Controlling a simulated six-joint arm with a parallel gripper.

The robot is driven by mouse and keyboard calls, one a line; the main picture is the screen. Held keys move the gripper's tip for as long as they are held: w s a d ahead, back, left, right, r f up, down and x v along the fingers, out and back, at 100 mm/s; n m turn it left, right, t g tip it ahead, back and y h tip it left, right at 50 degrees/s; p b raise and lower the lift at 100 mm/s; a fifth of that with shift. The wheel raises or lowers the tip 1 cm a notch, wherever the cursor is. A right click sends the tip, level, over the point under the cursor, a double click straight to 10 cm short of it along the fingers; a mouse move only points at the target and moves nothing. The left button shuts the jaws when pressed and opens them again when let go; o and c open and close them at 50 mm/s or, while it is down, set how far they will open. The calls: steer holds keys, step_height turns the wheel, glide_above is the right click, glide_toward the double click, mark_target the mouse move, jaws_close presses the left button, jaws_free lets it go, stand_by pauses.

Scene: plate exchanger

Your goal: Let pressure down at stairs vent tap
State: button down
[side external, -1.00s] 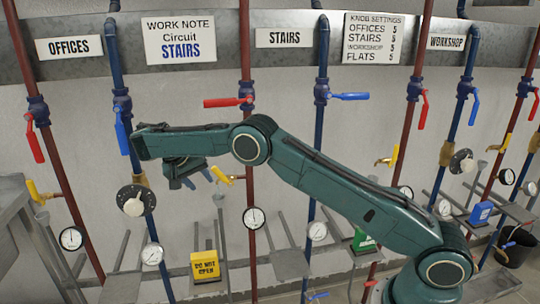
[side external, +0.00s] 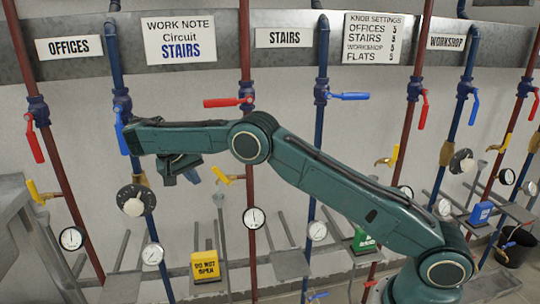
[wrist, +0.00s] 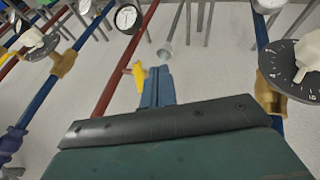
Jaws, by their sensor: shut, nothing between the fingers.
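The stairs vent tap, with its yellow handle (side external: 222,175), sits on the red pipe (side external: 246,150) left of the STAIRS sign (side external: 283,38). A funnel (side external: 219,199) stands below it. My gripper (side external: 190,177) is shut and empty, to the left of the tap at about its height, with a small gap in this view. In the wrist view my fingertips (wrist: 157,74) are together, close beside the yellow handle (wrist: 139,77). I cannot tell whether they touch it. The funnel also shows in the wrist view (wrist: 166,50). The stairs gauge (side external: 254,218) is below; its reading is too small.
A red lever (side external: 228,102) and a blue lever (side external: 350,96) both lie crosswise to their pipes. A dial knob (side external: 133,201) is on the blue pipe at left. A yellow DO NOT OPEN block (side external: 206,266) stands below. A work note (side external: 179,40) names STAIRS.

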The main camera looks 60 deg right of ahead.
steer(key=s+d+r+n+t+y, duration=0.1)
steer(key=s+d+r+n, duration=0.1)
steer(key=s+r, duration=0.55)
steer(key=s+d+r+n+t+y, duration=0.15)
steer(key=s+r, duration=0.35)
steer(key=r, duration=0.5)
steer(key=s+a+n+t+y, duration=0.2)
steer(key=s+a+n+y, duration=0.1)
steer(key=s, duration=1.9)
steer(key=w+d+r+m, duration=0.1)
steer(key=w+d+m, duration=0.2)
steer(key=w+d, duration=0.4)
steer(key=w+d+r+m, duration=0.1)
steer(key=w+d+m, duration=0.3)
steer(key=w, duration=1)
steer(key=d, duration=0.3)
steer(key=shift+w+r+y, duration=0.2)
steer(key=shift+w+y, duration=0.1)
steer(key=shift+y, duration=0.05)
steer(key=shift+f, duration=0.1)
